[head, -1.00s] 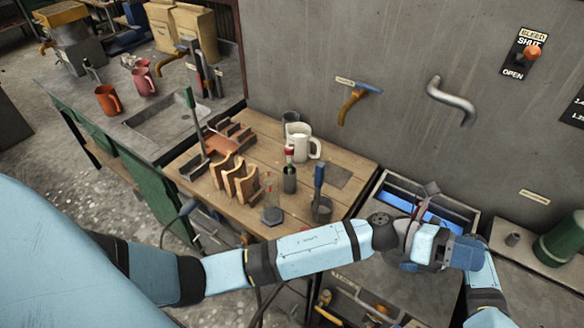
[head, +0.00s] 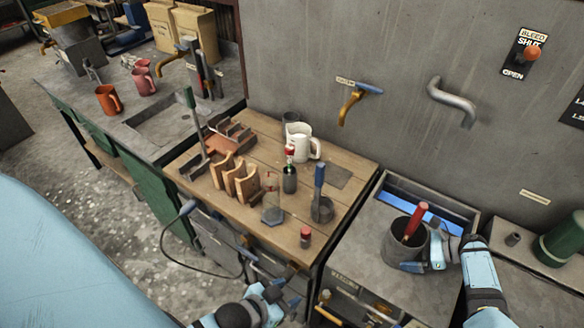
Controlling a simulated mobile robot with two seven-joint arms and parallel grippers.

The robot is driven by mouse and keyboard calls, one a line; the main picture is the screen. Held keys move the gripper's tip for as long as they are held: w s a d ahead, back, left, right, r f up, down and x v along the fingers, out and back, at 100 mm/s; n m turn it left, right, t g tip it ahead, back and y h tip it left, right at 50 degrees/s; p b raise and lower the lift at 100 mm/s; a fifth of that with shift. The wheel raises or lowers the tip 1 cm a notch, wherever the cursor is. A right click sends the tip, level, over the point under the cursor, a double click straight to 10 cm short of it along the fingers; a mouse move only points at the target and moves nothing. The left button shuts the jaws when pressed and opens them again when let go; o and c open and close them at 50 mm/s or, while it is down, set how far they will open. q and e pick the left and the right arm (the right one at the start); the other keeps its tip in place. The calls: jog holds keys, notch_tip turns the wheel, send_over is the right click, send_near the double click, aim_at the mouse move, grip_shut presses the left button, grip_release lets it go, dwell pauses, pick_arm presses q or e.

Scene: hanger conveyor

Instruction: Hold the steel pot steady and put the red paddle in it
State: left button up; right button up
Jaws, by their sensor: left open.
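The steel pot (head: 396,250) is a dark grey cylinder standing upright on the grey counter at the right. The red paddle (head: 414,221) leans inside it with its red handle above the rim; its lower end is hidden by the pot wall. My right gripper (head: 424,258) comes in from the right and is shut at the pot's right side, with one light blue finger low against its front. My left gripper (head: 285,288) is open and empty at the bottom centre, in front of the wooden table and away from the pot.
The wooden table (head: 345,177) holds a white mug (head: 300,143), wooden racks (head: 241,184), a blue-handled tool in a small cup (head: 319,190) and a red-topped item (head: 306,237) near its front edge. A blue-lined opening (head: 405,197) lies behind the pot. A pipe spout (head: 453,101) sticks out above.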

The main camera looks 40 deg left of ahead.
pick_arm(q)
jog(key=shift+s+a+f, duration=0.15)
jog(key=shift+s, duration=0.1)
pick_arm(e)
jog(key=o, duration=0.3)
